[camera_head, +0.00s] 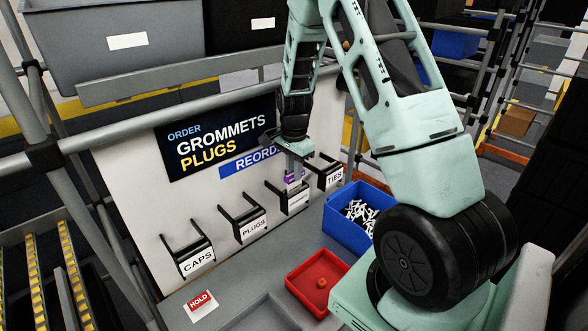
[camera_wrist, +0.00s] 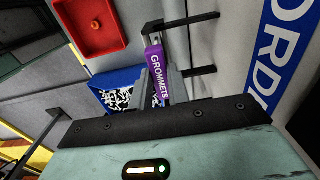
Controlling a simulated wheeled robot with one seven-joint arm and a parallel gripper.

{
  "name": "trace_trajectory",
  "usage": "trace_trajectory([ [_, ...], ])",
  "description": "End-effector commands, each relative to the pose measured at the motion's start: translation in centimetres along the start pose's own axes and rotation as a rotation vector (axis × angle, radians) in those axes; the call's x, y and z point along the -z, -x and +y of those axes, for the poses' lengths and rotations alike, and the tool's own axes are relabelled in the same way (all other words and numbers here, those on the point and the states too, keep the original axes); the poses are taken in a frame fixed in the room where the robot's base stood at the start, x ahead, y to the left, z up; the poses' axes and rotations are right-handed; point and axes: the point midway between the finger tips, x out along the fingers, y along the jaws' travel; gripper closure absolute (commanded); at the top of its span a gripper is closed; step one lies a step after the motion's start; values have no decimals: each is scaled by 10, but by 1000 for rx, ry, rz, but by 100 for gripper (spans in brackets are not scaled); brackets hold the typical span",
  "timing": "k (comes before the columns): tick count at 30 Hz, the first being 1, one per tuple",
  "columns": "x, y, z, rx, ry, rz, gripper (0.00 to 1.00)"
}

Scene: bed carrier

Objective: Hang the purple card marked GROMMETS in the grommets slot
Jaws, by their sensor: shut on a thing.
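The purple card marked GROMMETS (camera_wrist: 159,68) is between the fingers of my gripper (camera_wrist: 164,88) in the wrist view, and the gripper is shut on it. In the head view a small part of the purple card (camera_head: 294,177) shows below my gripper (camera_head: 296,168). It is at the grommets slot (camera_head: 294,201), a black two-armed bracket with a white label on the panel. In the wrist view the slot's arms (camera_wrist: 192,21) lie close around the card's far end. I cannot tell whether the card rests in the slot or is just above it.
The CAPS slot (camera_head: 196,262) and PLUGS slot (camera_head: 252,228) are to the left, the TIES slot (camera_head: 334,176) to the right. An order sign (camera_head: 219,140) hangs behind. A blue bin of parts (camera_head: 340,230), a red tray (camera_head: 300,283) and a HOLD card (camera_head: 199,302) are on the bench.

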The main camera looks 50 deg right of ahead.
Motion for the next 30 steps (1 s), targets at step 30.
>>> trace_trajectory([
  [30,0,-25,0,-1,0,0,100],
])
